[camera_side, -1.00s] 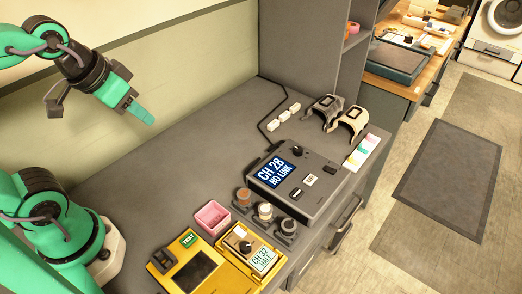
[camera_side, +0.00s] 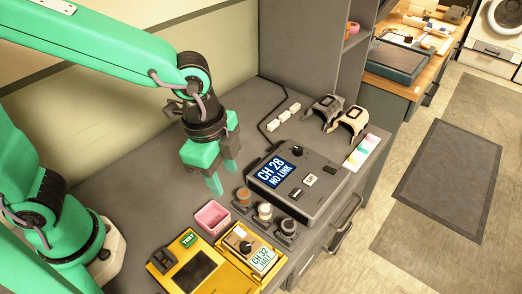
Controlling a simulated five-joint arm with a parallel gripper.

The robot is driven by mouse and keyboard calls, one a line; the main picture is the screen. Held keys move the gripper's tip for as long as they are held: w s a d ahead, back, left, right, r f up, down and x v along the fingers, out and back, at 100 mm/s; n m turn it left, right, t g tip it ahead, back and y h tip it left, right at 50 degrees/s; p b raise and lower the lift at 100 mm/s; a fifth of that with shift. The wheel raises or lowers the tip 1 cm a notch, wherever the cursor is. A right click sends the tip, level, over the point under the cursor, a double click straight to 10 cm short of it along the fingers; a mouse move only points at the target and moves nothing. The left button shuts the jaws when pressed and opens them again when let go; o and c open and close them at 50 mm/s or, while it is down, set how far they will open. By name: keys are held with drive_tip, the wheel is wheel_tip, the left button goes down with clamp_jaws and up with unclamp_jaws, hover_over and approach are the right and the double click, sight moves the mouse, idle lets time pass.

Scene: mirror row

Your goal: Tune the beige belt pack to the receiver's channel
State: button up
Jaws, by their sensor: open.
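The beige belt pack (camera_side: 241,235) sits at the front in a yellow cradle. It has a black knob (camera_side: 246,246) and a small pale screen (camera_side: 263,260) that reads CH 32, with a smaller line below that looks like HALT. The dark grey receiver (camera_side: 322,192) lies behind it to the right; its blue screen (camera_side: 277,172) reads CH 28 NO LINK. My gripper (camera_side: 223,180) is open and empty, pointing down above the bench, left of the receiver and behind the belt pack.
Several round knobbed pieces (camera_side: 265,214) line the receiver's front left. A yellow unit (camera_side: 165,268) marked TEST adjoins the belt pack. Two headset-like items (camera_side: 350,122) and white blocks (camera_side: 283,117) are at the back. The bench's left middle is clear.

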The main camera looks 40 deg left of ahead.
sight(245, 246)
drive_tip(key=s+d+f+m, duration=0.1)
drive_tip(key=d, duration=0.1)
drive_tip(key=s+d+f+m, duration=0.1)
drive_tip(key=d+f+m, duration=0.1)
drive_tip(key=d, duration=0.1)
drive_tip(key=d+f+m+g, duration=0.1)
drive_tip(key=d+f+m, duration=0.1)
drive_tip(key=shift+s+d+f+y, duration=0.1)
drive_tip(key=shift+s+d+y, duration=0.15)
drive_tip(key=shift+s+y, duration=0.15)
drive_tip(key=shift+f, duration=0.1)
drive_tip(key=shift+f, duration=3.8)
clamp_jaws()
